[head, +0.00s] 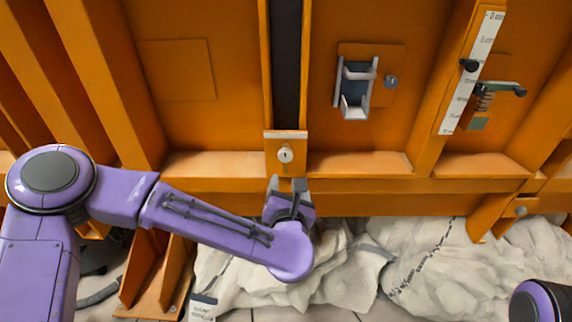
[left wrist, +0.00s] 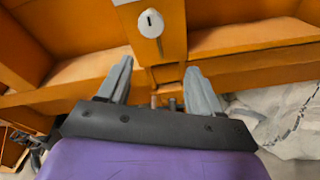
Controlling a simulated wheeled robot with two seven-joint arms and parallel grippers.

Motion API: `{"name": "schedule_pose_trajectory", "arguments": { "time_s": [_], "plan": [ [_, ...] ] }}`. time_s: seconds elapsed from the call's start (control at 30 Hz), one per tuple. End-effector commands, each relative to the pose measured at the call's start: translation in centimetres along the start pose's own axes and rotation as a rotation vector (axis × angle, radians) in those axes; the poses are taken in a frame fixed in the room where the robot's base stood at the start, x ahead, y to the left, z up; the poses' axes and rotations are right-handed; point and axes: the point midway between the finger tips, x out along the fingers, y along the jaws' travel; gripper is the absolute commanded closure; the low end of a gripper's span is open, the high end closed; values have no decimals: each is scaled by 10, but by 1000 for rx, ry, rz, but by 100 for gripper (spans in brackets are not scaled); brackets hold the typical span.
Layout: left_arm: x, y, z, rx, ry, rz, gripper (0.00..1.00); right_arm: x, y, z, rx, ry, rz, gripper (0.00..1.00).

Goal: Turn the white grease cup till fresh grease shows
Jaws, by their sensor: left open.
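A small white round fitting with a dark slot (head: 285,155) sits on an orange block (head: 273,165) at the foot of the dark vertical channel. It is the only white cup-like piece I see, but I cannot be sure it is the grease cup. It also shows in the left wrist view (left wrist: 151,22), above and ahead of the fingers. My left gripper (head: 287,186) is open and empty, just below the block, fingers pointing toward it. In the left wrist view, the gripper (left wrist: 159,68) has small stubs visible between its fingers. No grease is visible. My right gripper is out of view.
An orange ledge (head: 380,164) runs either side of the block. A metal bracket (head: 355,92), a white scale strip (head: 474,70) and a spring lever (head: 485,98) are at the right. Crumpled pale sheeting (head: 430,262) lies below.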

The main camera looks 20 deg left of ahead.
Motion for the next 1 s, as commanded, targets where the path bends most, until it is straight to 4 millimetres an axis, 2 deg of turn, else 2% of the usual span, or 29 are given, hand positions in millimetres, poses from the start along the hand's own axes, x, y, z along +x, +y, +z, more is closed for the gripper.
{"name": "schedule_pose_trajectory", "arguments": {
  "time_s": [0.03,0.13,0.43,0.6,0.73,0.93,0.97,1.0],
  "plan": [
    [3,9,14,-76,-16,27,35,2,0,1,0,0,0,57],
    [10,17,27,-139,-27,46,35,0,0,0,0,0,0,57],
    [74,19,28,-132,-25,45,35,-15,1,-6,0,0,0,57],
    [100,19,28,-131,-26,42,35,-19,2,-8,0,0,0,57],
    [107,19,27,-129,-27,41,35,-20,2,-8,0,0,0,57],
    [108,19,27,-128,-27,40,35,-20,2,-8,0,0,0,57],
    [108,19,27,-128,-27,40,39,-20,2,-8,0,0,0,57],
    [108,19,27,-128,-27,40,52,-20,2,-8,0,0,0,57]
  ]
}}
